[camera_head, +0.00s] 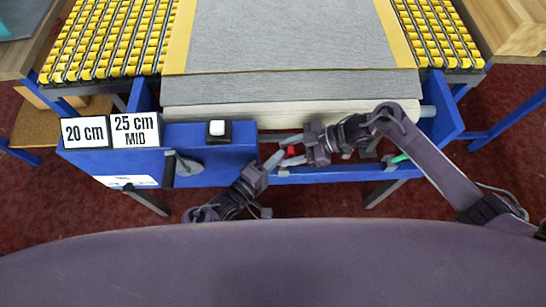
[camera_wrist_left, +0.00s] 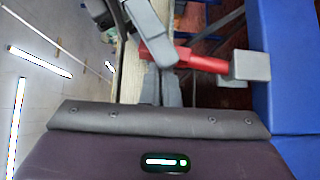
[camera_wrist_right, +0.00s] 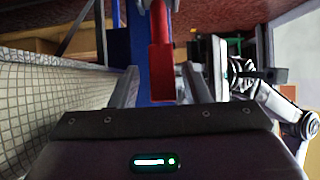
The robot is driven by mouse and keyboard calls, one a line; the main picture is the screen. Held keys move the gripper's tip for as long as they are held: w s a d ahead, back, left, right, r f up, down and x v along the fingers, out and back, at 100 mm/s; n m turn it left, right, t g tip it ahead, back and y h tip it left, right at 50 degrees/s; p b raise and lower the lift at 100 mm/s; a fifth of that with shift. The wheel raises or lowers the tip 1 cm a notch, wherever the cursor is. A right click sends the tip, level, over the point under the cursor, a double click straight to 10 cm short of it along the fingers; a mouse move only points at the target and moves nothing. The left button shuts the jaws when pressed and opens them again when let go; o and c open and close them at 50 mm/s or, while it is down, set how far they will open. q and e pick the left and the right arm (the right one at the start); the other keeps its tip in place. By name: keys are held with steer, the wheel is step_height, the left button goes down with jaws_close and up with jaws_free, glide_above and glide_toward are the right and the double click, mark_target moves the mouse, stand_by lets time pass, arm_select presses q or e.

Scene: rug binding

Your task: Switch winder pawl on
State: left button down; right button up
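The winder pawl, a small red lever (camera_head: 290,151), sits at the front of the blue winder frame, near the middle. It also shows as a red bar (camera_wrist_left: 195,62) in the left wrist view and as a red handle (camera_wrist_right: 161,62) in the right wrist view. My right gripper (camera_wrist_right: 160,85) is open, with one finger on each side of the red handle; contact is not clear. My left gripper (camera_head: 276,159) is just left of the lever. Its fingers (camera_wrist_left: 161,88) are close together, and I see nothing held between them. Grey parts partly hide the pawl.
A blue control panel (camera_head: 110,165) with a crank handle (camera_head: 183,165) and a black-and-white switch (camera_head: 218,131) stands left. A wound roll (camera_head: 250,117) lies behind the pawl, below the rug (camera_head: 290,35) and yellow rollers (camera_head: 110,40). Both grippers are close together.

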arm_select(q)
steer(key=shift+s+d+r, duration=0.15)
steer(key=shift+d+r, duration=0.05)
steer(key=shift+d, duration=0.1)
arm_select(e)
steer(key=shift+s+a+r, duration=0.1)
steer(key=shift+s+a, duration=0.1)
steer(key=shift+s, duration=0.05)
